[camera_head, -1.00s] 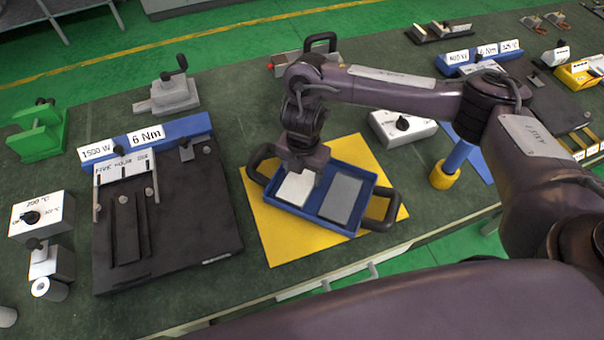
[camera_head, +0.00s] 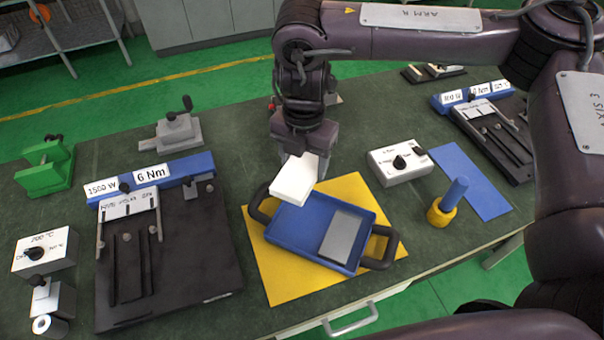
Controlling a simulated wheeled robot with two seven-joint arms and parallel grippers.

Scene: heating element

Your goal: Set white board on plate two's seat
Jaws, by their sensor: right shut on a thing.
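My right gripper (camera_head: 303,155) is shut on the white board (camera_head: 294,181) and holds it above the left part of the blue tray (camera_head: 300,232). A grey board (camera_head: 342,238) lies in the tray's right part. Two black plates with blue back bars stand on the table: one at the left (camera_head: 190,255), labelled 1500 W and 6 Nm, and one at the far right (camera_head: 490,140). I cannot tell from the labels which is plate two. My left gripper is not in view.
The tray sits on a yellow mat (camera_head: 275,280). A grey clamp (camera_head: 172,133) and green block (camera_head: 45,166) stand at the back left.

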